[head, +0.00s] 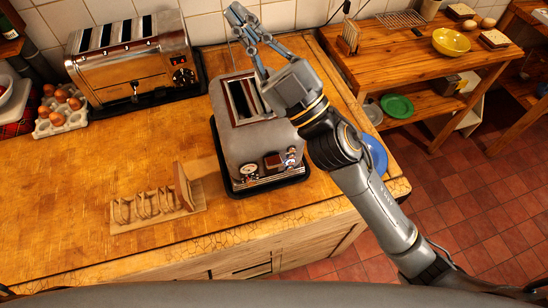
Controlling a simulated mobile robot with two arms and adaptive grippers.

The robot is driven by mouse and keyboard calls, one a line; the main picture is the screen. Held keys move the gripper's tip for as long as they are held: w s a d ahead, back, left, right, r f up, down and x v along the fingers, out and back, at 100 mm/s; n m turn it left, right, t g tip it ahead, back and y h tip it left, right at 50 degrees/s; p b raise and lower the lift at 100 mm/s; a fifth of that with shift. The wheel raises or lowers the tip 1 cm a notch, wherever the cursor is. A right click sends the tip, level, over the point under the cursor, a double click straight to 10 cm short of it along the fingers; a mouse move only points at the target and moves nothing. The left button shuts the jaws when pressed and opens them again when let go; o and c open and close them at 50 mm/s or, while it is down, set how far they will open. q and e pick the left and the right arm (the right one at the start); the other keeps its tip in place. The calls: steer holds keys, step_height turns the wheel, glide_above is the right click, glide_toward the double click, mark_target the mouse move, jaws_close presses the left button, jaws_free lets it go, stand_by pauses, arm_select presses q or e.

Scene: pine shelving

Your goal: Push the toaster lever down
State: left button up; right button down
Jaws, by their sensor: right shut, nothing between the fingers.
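A grey two-slot toaster (240,143) stands on a black tray near the counter's right end. Its front panel faces me, with a round dial at the left, a small reddish-brown knob (272,161) in the middle and small controls at the right. I cannot tell for sure which part is the lever. My right gripper (238,14) is shut and empty, beyond the toaster's far end near the tiled wall. Its arm passes along the toaster's right side and hides part of it. My left gripper is not in view.
A larger chrome toaster (144,68) stands at the back left beside an egg tray (62,125). A wooden toast rack (155,217) lies left of the grey toaster. A blue plate (375,155) shows behind my right arm. The counter's left front is clear.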

steer(key=s+a+n+g+y, duration=0.1)
steer(key=s+a+n+g, duration=0.4)
steer(key=s+n+g, duration=0.35)
steer(key=s+a+n+g+y, duration=0.1)
steer(key=s+a+n+g, duration=0.4)
steer(key=n+g, duration=0.6)
steer(key=n+t+h, duration=0.2)
steer(key=t+h, duration=0.3)
steer(key=h, duration=1.6)
glide_toward(275, 162)
steer(key=shift+w+a+r, duration=0.2)
steer(key=shift+r, duration=0.15)
steer(key=shift+f, duration=0.15)
steer(key=shift+w+a+f+b, duration=0.15)
steer(key=shift+f+b, duration=0.35)
steer(key=shift+f, duration=1.2)
steer(key=shift+w+f+b, duration=0.15)
steer(key=shift+f+b, duration=0.35)
steer(key=shift+f, duration=1.2)
